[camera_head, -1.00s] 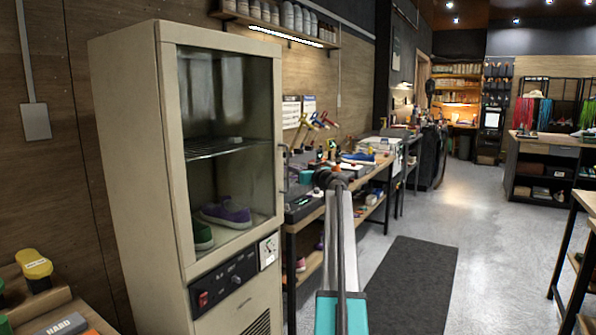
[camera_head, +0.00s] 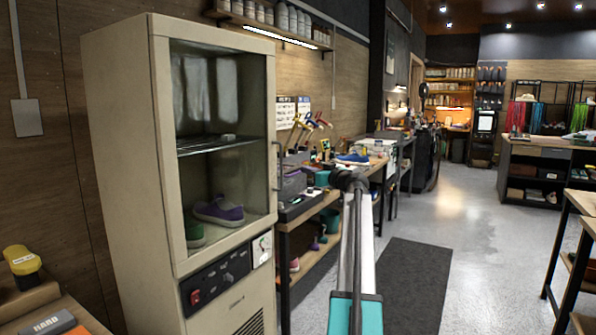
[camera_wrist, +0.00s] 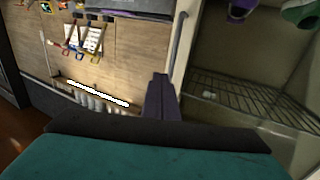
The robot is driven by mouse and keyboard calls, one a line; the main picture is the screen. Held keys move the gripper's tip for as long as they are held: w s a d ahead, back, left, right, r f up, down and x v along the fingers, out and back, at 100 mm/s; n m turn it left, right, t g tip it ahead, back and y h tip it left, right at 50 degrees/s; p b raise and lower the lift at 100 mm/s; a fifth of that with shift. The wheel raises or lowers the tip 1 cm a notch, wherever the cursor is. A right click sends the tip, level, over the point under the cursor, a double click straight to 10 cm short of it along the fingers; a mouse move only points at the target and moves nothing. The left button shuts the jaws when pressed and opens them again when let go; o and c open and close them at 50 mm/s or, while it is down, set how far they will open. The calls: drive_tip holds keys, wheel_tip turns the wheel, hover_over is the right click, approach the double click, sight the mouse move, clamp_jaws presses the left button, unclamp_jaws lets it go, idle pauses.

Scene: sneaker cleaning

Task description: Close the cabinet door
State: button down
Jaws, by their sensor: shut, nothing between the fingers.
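The cream cabinet (camera_head: 125,170) stands at left in the head view. Its glass-fronted door (camera_head: 160,150) lies flush or nearly flush with the front; I cannot tell whether a small gap is left. The upright door handle (camera_head: 279,165) is on the door's right edge and also shows in the wrist view (camera_wrist: 183,45). My gripper (camera_wrist: 160,78) is shut and empty, with its fingertips close to the handle side of the door in the wrist view. In the head view its teal body (camera_head: 322,178) is right of the handle; contact cannot be told.
A purple shoe (camera_head: 219,210) and a green shoe (camera_head: 194,234) are inside the cabinet, below a wire shelf (camera_head: 215,145). A workbench (camera_head: 325,200) with tools stands right of the cabinet. A dark mat (camera_head: 405,280) lies on the otherwise clear floor.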

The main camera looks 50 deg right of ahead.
drive_tip(key=shift+d+v, duration=0.15)
drive_tip(key=shift+v, duration=0.8)
drive_tip(key=shift+d+v, duration=0.15)
drive_tip(key=shift+v, duration=0.75)
drive_tip(key=shift+s+f, duration=0.1)
